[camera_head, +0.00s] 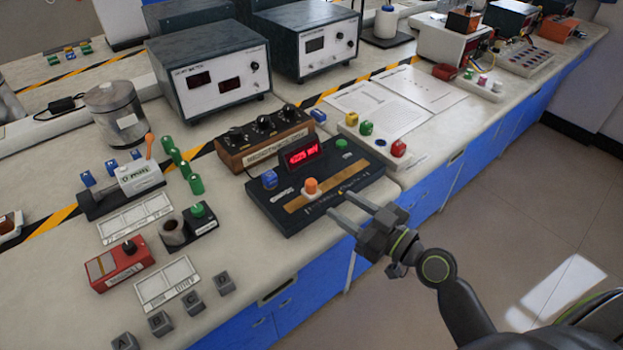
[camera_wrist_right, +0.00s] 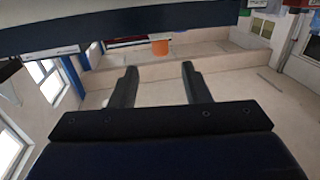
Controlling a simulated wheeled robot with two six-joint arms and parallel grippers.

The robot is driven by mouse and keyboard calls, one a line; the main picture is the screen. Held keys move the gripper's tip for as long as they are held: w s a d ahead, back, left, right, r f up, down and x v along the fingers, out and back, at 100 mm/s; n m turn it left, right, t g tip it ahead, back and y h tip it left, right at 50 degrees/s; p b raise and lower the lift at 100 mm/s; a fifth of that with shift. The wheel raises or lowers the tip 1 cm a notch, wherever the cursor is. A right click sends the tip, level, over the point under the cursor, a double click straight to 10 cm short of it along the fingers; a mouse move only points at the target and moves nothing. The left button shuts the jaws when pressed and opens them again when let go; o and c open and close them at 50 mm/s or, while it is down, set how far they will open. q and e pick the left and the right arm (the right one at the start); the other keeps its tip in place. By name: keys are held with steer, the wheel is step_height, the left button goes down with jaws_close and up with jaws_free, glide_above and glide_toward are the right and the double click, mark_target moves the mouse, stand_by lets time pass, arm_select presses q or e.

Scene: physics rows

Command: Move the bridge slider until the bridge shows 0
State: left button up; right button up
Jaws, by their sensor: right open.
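The bridge (camera_head: 320,185) is a dark box near the bench's front edge. Its raised display (camera_head: 302,155) glows red and seems to read 4225 mV, though the first character is unclear. The slider (camera_head: 311,186) has an orange knob on a white base and sits on a wooden strip along the box. The orange knob also shows in the right wrist view (camera_wrist_right: 160,44), beyond the fingers. My right gripper (camera_head: 345,211) is open and empty, at the bridge's front right edge, apart from the knob. My left gripper is not in view.
A wooden resistance box (camera_head: 264,140) stands behind the bridge. A red box (camera_head: 122,264), a white-topped switch unit (camera_head: 139,177) and grey lettered blocks (camera_head: 160,322) lie to the left. A white board with coloured terminals (camera_head: 372,134) is at the right. Open floor lies beyond the bench front.

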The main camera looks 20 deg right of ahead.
mark_target(316, 189)
steer(key=p+x, duration=0.2)
steer(key=x, duration=0.7)
steer(key=shift+w+a, duration=0.2)
steer(key=shift+w, duration=0.15)
jaws_close()
